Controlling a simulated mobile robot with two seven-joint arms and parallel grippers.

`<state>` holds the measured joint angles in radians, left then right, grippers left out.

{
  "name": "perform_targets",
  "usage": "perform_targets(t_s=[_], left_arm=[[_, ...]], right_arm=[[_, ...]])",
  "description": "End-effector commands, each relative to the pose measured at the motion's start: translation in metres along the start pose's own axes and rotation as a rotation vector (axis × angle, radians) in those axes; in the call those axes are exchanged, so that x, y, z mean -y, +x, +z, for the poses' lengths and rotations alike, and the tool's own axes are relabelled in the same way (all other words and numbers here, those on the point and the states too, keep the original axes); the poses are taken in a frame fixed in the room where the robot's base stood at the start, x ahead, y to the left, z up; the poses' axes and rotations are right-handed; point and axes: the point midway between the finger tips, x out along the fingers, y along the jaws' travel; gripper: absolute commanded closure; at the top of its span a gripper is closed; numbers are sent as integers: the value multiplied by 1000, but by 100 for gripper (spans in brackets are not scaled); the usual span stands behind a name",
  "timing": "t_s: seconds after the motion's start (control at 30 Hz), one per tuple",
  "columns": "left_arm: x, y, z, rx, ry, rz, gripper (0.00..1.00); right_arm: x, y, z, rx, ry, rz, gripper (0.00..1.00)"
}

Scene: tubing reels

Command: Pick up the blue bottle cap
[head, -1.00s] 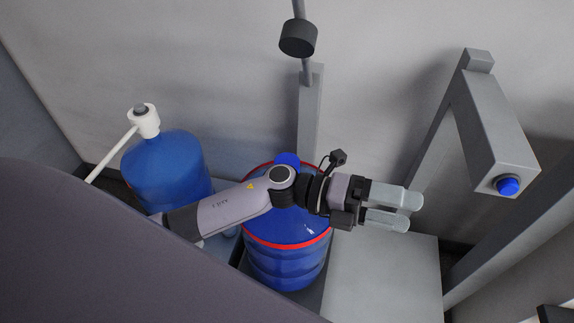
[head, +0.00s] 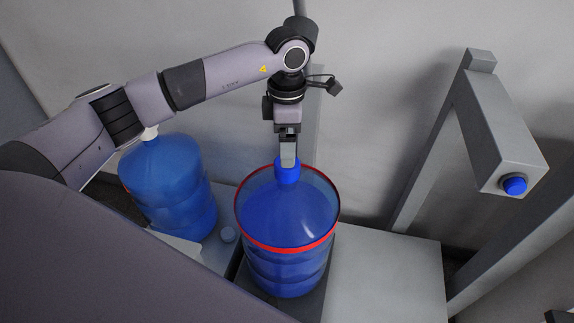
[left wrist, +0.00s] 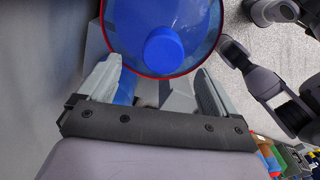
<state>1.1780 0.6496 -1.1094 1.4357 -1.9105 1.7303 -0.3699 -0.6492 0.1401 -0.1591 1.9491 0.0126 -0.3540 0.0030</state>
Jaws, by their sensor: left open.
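The blue bottle cap (head: 287,174) sits on the neck of a large blue water bottle (head: 287,215) with a red ring around it. In the left wrist view the cap (left wrist: 164,49) is round and lies just beyond the fingertips, near the middle of the gap. My left gripper (head: 288,161) points down right over the cap, and its fingers overlap the cap's top edge in the head view. In the left wrist view the gripper (left wrist: 157,72) is open with nothing between its fingers. I cannot tell if it touches the cap. My right gripper is not in view.
A second blue bottle (head: 170,185) with a white top stands to the left. A grey frame with a blue button (head: 514,186) stands at the right. The grey platform (head: 385,275) right of the capped bottle is clear.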

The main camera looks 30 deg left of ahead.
Motion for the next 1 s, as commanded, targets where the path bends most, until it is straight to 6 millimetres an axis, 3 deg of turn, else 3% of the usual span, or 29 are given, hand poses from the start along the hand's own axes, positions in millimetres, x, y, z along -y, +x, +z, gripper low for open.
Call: perform_targets(t_s=[0.5,0.77,0.8,0.97,1.0], left_arm=[[5,64,-3,-4,-2,-1,8],[5,68,-3,-3,0,0,8],[5,68,-3,-3,0,0,11],[5,68,-3,-3,0,0,63],[5,68,-3,-2,0,0,64]], right_arm=[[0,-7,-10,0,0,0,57],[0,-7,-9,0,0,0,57],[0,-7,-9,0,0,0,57],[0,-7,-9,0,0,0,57],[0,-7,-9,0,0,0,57]])
